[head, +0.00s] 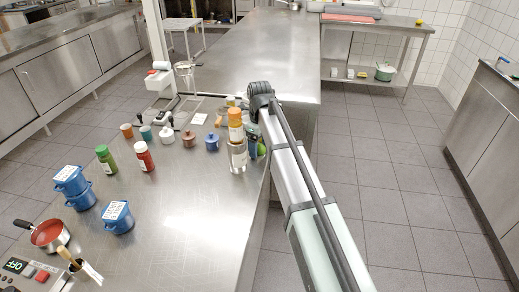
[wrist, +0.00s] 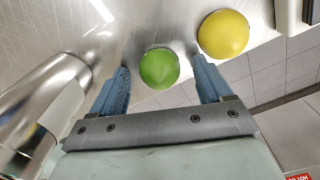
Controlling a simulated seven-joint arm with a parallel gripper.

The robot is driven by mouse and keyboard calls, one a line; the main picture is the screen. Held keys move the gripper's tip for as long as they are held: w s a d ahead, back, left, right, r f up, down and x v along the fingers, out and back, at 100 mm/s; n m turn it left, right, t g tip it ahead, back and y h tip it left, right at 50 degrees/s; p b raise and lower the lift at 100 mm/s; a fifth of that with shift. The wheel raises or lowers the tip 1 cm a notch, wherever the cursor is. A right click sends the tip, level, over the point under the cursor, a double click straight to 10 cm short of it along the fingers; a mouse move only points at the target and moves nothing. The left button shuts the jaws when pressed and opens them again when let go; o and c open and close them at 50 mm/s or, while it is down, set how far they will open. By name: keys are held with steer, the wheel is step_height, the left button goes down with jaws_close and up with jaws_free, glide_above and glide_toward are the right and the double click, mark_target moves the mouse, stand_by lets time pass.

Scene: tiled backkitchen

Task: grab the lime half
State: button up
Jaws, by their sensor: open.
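The lime half (wrist: 159,68) shows in the wrist view as a small green dome on the steel counter. My gripper (wrist: 160,64) is open, with one blue finger on each side of the lime half. The fingers show gaps to it on both sides and hold nothing. In the head view only a bit of green (head: 262,149) shows beside my gripper; my arm and the bottles hide most of that spot.
A yellow lemon-like dome (wrist: 223,34) lies close right of the lime half, near my right finger. A clear jar (head: 238,157) and an orange-capped bottle (head: 235,124) stand just left of my gripper. The counter edge is close on the right.

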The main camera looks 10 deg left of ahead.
steer(key=shift+c, duration=0.2)
steer(key=c, duration=1.1)
steer(key=shift+r, duration=0.1)
